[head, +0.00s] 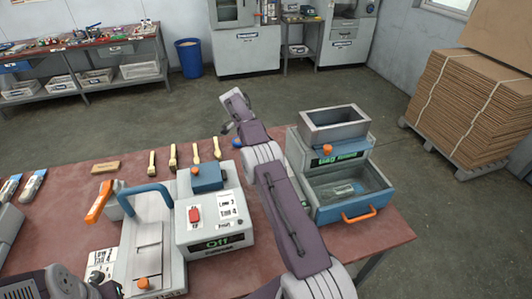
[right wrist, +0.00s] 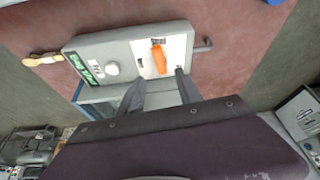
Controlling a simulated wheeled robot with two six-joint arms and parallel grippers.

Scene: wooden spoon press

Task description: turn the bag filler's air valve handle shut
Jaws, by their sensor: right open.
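The bag filler (head: 340,178) stands at the right of the table in the head view, with a grey hopper on top and an orange part (head: 327,149) on its front. In the right wrist view, an orange handle (right wrist: 158,60) sits on a white plate of a grey box with a green-lettered label. My right gripper (right wrist: 160,76) is open, its two fingers reaching toward that handle from either side. No contact can be made out. The end of my right arm is far over the table in the head view; its fingers are unclear there. My left gripper (head: 105,288) is partly cut off at bottom left.
A press (head: 150,240) with a blue handle and a control box (head: 215,225) reading "Off" stand left of my right arm. Several wooden spoons (head: 173,157) lie behind them. The bag filler's blue drawer (head: 345,205) has an orange pull.

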